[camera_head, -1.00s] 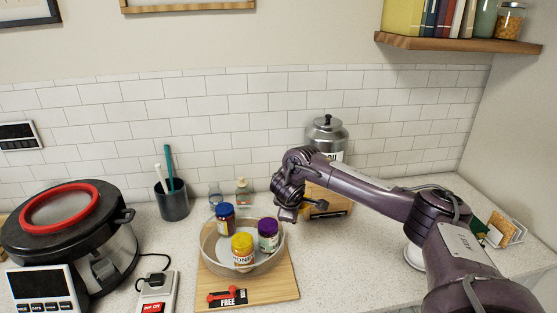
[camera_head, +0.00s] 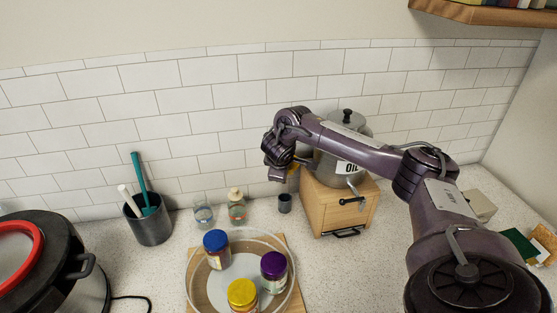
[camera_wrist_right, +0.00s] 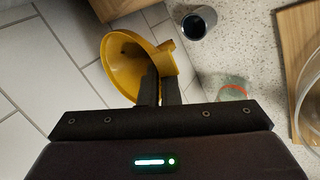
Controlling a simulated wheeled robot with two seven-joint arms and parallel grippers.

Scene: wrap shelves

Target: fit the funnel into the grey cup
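The yellow funnel (camera_wrist_right: 126,62) is in my right gripper (camera_wrist_right: 160,82), whose two fingers are close together on its edge in the right wrist view. In the head view only a small yellow patch of the funnel (camera_head: 293,171) shows beside the right gripper (camera_head: 280,174). The small grey cup (camera_head: 284,203) stands upright on the counter near the wall, below the gripper in the picture. It also shows in the right wrist view (camera_wrist_right: 198,23), open, dark inside and apart from the funnel. My left gripper is not in view.
Glass bottles (camera_head: 237,207) stand left. A round clear tray (camera_head: 209,297) with lidded jars is in front. A utensil holder (camera_head: 150,226) stands further left.

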